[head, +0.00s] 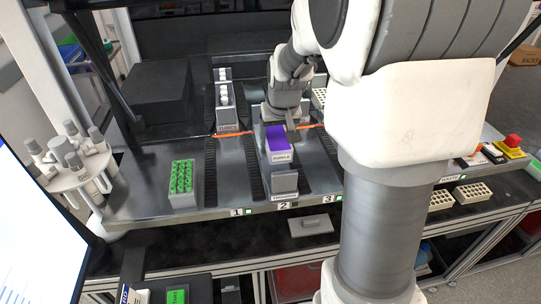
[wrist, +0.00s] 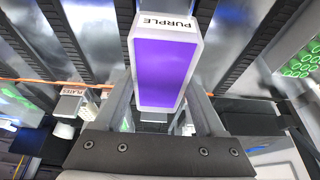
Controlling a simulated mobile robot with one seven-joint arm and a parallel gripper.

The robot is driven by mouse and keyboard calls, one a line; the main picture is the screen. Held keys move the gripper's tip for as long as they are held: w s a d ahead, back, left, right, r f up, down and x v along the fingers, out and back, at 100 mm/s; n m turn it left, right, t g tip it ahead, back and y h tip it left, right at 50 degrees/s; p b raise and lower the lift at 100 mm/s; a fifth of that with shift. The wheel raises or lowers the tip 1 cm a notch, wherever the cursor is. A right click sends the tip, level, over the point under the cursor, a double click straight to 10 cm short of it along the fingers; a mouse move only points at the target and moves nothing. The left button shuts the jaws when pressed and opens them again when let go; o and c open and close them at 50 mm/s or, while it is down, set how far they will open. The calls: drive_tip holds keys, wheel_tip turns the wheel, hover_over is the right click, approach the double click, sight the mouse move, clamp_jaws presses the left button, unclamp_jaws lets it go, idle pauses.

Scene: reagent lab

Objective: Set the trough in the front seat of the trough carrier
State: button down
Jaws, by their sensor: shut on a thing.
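The trough (head: 277,138) is a white box with purple contents and a PURPLE label. In the wrist view the trough (wrist: 163,68) lies between the two fingers of my gripper (wrist: 162,98), which is shut on it. In the head view my gripper (head: 289,132) is at the trough's back part, partly hidden by my own arm. The grey trough carrier (head: 285,183) runs along lane 2, its labelled front block in front of and below the trough. I cannot tell whether the trough touches the carrier; its seats are hidden.
A rack with green-topped tubes (head: 182,183) stands at the left. A PLATES carrier (head: 227,118) is in lane 1 behind. An orange strip (head: 232,133) crosses the deck. A tube carousel (head: 75,165) stands far left, and a red stop button (head: 513,141) at the right.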

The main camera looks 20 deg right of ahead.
sight(276, 169)
drive_tip(key=shift+f, duration=3.6)
drive_tip(key=shift+f+b, duration=0.2)
drive_tip(key=shift+b, duration=0.15)
unclamp_jaws()
drive_tip(key=shift+r, duration=0.1)
